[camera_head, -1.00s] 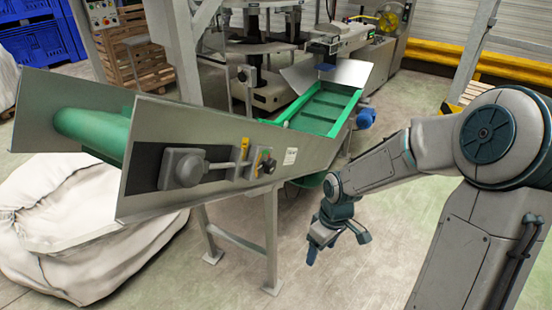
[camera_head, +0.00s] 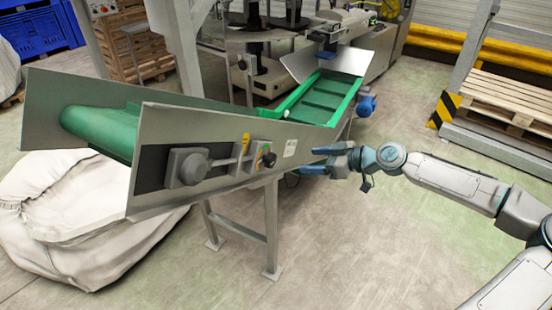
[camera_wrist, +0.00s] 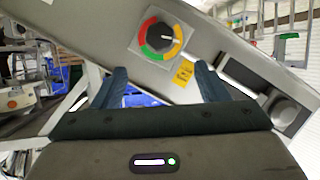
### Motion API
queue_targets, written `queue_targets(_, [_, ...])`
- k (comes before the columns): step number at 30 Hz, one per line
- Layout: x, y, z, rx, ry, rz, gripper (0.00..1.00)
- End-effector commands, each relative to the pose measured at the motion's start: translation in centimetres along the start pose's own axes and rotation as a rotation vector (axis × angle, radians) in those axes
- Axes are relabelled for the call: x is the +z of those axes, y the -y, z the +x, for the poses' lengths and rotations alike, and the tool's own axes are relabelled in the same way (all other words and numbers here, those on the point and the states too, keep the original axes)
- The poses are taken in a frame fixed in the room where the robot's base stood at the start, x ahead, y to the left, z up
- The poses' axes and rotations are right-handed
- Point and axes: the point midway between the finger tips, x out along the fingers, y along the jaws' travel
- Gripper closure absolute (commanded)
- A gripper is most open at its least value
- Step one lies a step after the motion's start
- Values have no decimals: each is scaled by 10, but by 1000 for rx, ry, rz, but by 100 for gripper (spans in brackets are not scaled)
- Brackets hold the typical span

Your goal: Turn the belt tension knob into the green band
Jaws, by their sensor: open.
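The belt tension knob (camera_head: 268,160) is a small dark knob on a grey box on the conveyor's side. In the wrist view the knob (camera_wrist: 158,37) is dark, inside a ring of red, yellow and green bands. The green shows along the lower part of the ring. A pale pointer mark on the knob faces right; the exact band it meets is too small to tell. My gripper (camera_head: 315,161) is open and empty, to the right of the knob and apart from it. In the wrist view my gripper (camera_wrist: 160,72) has its fingers spread, with the knob beyond their tips.
The conveyor (camera_head: 215,125) has a metal side wall with a yellow label (camera_wrist: 183,71) beside the dial. A grey motor box with a rod (camera_head: 187,167) sits left of the knob. A white sack (camera_head: 75,220) lies below left. Floor to the right is open, before a pallet rack (camera_head: 500,105).

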Motion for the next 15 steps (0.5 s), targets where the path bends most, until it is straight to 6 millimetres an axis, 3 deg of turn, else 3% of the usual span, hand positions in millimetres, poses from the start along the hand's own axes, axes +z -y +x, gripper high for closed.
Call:
queue_targets(5, [-3, -1, 15, 0, -6, -3, 33])
queue_targets(15, [-4, 0, 77, -2, -3, -2, 33])
